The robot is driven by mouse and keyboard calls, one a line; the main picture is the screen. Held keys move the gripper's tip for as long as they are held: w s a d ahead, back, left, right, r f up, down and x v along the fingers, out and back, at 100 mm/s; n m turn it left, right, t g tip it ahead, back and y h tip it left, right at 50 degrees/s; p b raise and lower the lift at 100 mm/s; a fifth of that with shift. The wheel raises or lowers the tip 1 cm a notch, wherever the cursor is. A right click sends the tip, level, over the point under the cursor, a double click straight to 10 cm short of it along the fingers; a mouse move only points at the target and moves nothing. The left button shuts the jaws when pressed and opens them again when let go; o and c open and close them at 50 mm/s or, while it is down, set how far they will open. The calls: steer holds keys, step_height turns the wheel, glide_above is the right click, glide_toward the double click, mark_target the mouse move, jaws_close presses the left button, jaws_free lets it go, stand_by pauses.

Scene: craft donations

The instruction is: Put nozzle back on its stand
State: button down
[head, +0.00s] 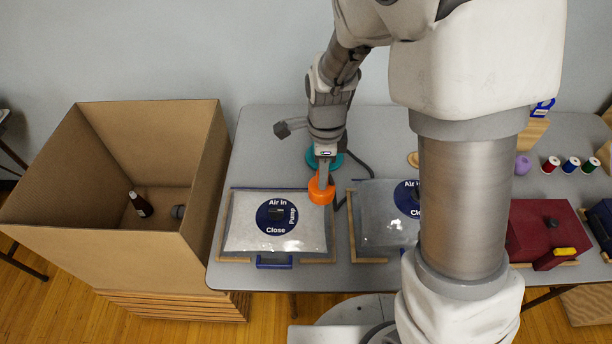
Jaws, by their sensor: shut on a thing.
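An orange round nozzle (321,197) is at the end of my gripper (323,178), just above the right edge of a clear bag on the table. My gripper points down and is shut on the nozzle; the finger contact itself is hard to make out. A teal round piece (312,157), which looks like the stand, sits behind my gripper and is partly hidden by it. The nozzle is nearer the front than the teal piece and apart from it.
The left bag (240,235) and right bag (378,225) lie in wooden frames on the grey table (262,135). A deep cardboard box (200,205) holding a dark bottle (141,205) stands left. My arm hides the table's middle right. A red box (535,225) and thread spools (571,165) are right.

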step_height(320, 180, up, 2)
steer(key=p, duration=0.4)
steer(key=shift+a+r, duration=0.15)
steer(key=shift+r, duration=0.05)
steer(key=p, duration=0.3)
steer(key=r+p, duration=0.1)
steer(key=p, duration=0.2)
steer(key=shift+a+r+p, duration=0.3)
steer(key=shift+a, duration=0.1)
steer(key=shift+w+f, duration=0.1)
steer(key=shift+w+d+f, duration=0.1)
steer(key=shift+w+d, duration=0.3)
steer(key=shift+d, duration=0.2)
steer(key=w+d, duration=1.1)
steer(key=d, duration=0.5)
steer(key=w+d, duration=1.2)
steer(key=d, duration=0.5)
steer(key=shift+f+b, duration=5.5)
steer(key=shift+f, duration=2.1)
steer(key=shift+f+b, duration=1.05)
steer(key=shift+f, duration=0.3)
